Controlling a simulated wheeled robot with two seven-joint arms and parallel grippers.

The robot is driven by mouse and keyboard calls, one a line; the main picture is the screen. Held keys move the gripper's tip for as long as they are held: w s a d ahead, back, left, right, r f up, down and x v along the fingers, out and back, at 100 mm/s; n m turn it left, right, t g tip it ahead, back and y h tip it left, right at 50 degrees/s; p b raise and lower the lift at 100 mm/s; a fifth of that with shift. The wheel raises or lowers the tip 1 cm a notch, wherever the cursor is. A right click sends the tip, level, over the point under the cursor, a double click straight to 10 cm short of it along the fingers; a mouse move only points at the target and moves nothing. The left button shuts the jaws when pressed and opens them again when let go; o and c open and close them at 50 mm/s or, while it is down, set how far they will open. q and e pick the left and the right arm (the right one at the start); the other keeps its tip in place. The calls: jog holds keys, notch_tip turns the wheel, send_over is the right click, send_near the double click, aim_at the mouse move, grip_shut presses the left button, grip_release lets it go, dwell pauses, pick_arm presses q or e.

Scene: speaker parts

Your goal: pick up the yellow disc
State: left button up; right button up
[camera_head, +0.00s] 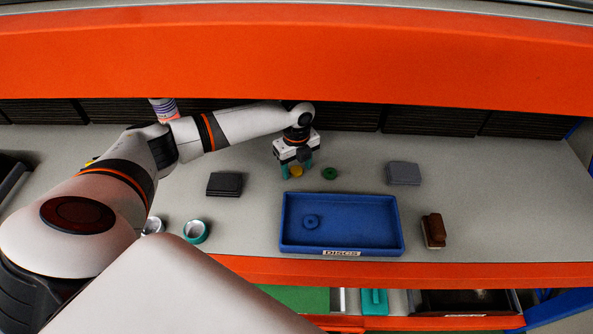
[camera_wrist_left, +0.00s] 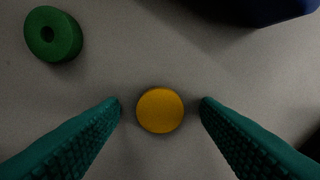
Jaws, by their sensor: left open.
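The yellow disc (camera_head: 296,171) lies flat on the grey shelf, behind the blue tray. In the left wrist view the yellow disc (camera_wrist_left: 160,110) sits between the fingertips, with a gap on each side. My left gripper (camera_head: 297,170) is open and points down over the disc. Its two teal ribbed fingers also show in the left wrist view (camera_wrist_left: 161,106). Whether the fingertips are level with the disc I cannot tell. My right gripper is not in view.
A green ring-shaped disc (camera_head: 329,173) lies close to the right of the yellow one. The blue tray (camera_head: 392,243), labelled DISCS, stands in front and holds a blue disc (camera_head: 311,222). A dark block (camera_head: 225,184), a grey block (camera_head: 404,173) and a brown-topped brush (camera_head: 434,230) stand farther off.

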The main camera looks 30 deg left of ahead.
pick_arm(q)
jog(key=shift+r, duration=0.1)
jog(key=c, duration=1.1)
